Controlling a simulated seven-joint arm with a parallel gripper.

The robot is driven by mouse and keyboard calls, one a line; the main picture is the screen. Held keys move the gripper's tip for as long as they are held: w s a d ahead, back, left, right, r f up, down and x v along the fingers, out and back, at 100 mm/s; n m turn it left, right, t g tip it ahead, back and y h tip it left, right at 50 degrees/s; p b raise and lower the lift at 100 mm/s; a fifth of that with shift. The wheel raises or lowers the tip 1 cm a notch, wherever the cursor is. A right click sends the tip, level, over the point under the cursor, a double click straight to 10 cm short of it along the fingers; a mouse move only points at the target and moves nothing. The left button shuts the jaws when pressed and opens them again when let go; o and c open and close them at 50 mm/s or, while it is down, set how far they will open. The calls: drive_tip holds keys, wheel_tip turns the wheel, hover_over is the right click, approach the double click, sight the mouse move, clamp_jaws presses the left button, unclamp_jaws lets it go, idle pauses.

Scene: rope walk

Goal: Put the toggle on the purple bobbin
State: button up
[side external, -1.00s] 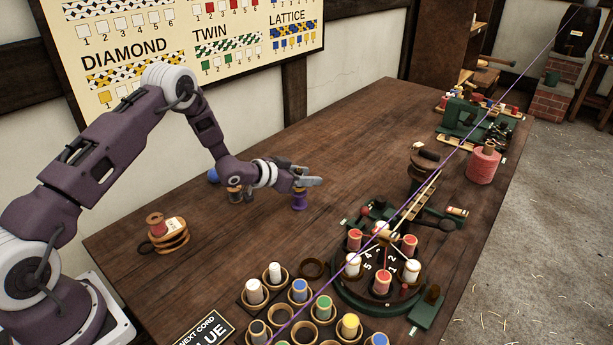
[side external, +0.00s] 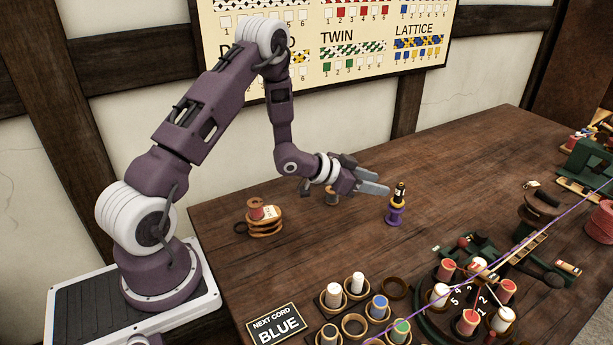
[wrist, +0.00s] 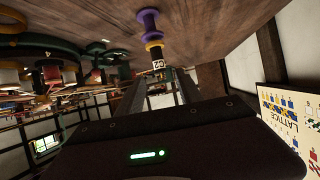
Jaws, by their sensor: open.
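The purple bobbin (side external: 394,215) stands upright on the bench, with a yellow band at its top. The toggle (side external: 399,191), a small dark piece with pale bands, stands upright on top of it. In the wrist view the bobbin (wrist: 149,21) appears at the top, and the toggle (wrist: 157,68) with a "C2" label is in line with it. My gripper (side external: 376,189) is open and empty, just left of the toggle in the side view. A gap shows between the fingertips and the toggle.
A wooden stand with a red spool (side external: 263,219) is left, and a brown spool (side external: 331,197) is behind my gripper. Cups of bobbins (side external: 355,323) and a round braiding disc (side external: 470,302) fill the front. A purple cord (side external: 520,245) crosses at right.

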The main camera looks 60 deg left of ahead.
drive_tip(key=s+d+r+n+g+y, duration=0.1)
drive_tip(key=s+r+g+y, duration=0.35)
drive_tip(key=r, duration=1.25)
drive_tip(key=s+d+r, duration=0.1)
drive_tip(key=s+d, duration=0.2)
drive_tip(key=s, duration=0.7)
drive_tip(key=s+d+r+n+g+h, duration=0.1)
drive_tip(key=s+d, duration=0.3)
drive_tip(key=s, duration=0.6)
drive_tip(key=s+d+r+g, duration=0.1)
drive_tip(key=s+d, duration=0.2)
drive_tip(key=s, duration=0.8)
drive_tip(key=shift+d+r+n+h, duration=0.15)
drive_tip(key=shift+r+n+h, duration=0.2)
drive_tip(key=shift+r+n, duration=0.05)
